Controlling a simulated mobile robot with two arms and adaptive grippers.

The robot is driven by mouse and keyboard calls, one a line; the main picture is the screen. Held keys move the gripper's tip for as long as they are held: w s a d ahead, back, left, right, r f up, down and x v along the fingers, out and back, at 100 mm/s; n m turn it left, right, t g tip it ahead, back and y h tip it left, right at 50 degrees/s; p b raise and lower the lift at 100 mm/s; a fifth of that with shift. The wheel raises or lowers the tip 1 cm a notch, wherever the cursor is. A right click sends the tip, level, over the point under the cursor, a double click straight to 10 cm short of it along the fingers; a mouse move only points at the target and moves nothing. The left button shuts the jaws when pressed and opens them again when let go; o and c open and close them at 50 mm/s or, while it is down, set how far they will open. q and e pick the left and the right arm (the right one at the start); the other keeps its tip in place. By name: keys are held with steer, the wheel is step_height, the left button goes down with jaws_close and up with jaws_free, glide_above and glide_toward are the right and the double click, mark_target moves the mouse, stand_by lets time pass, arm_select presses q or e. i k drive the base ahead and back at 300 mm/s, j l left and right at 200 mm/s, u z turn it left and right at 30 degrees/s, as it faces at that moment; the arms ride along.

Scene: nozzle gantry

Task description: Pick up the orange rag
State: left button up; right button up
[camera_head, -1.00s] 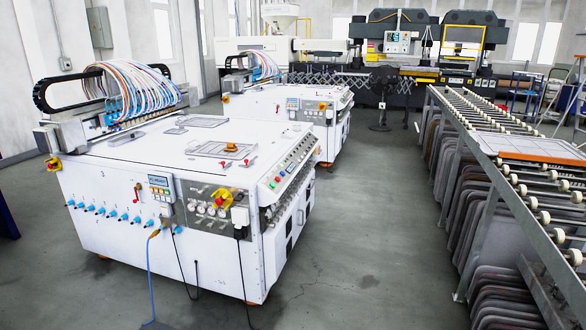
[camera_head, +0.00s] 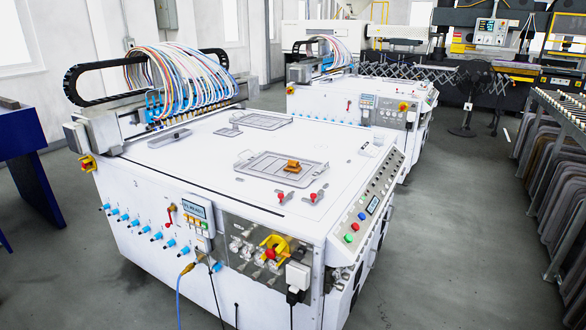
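A small orange item (camera_head: 292,166), which looks like the folded orange rag, lies on the right part of a grey tray (camera_head: 262,171). The tray rests on the white top of the nozzle gantry machine (camera_head: 200,178). Neither of my grippers shows in the head view.
A blue table (camera_head: 22,130) stands at the left. A second white machine (camera_head: 375,88) is behind the first. A black fan (camera_head: 470,95) and a roller rack (camera_head: 562,125) stand at the right. Grey floor (camera_head: 440,230) is clear on the right side.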

mark_target(293, 166)
steer(key=z, duration=0.4)
steer(key=i+j+z, duration=0.2)
steer(key=j+z, duration=0.3)
steer(key=i+j+z, duration=0.1)
steer(key=j+z, duration=0.25)
steer(key=z, duration=0.15)
steer(key=j+z, duration=0.45)
